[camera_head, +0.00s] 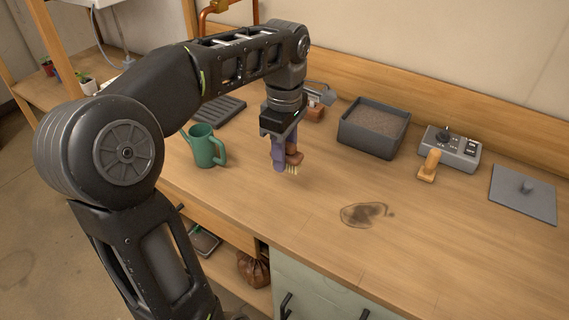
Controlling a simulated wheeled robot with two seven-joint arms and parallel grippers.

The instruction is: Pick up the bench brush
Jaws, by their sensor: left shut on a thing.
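The bench brush (294,159) has a brown body and pale bristles that point down. My left gripper (283,158), with purple-grey fingers, is shut on the brush above the wooden bench (300,210). The fingers hide part of the brush. I cannot tell whether the bristles touch the bench top. My right gripper is not in view.
A green watering can (205,147) stands left of the brush. A soil-filled grey bin (374,127), a control box (450,148), a small wooden stamp-like tool (430,166) and a grey plate (523,193) lie right. A dark stain (364,214) marks the otherwise clear front.

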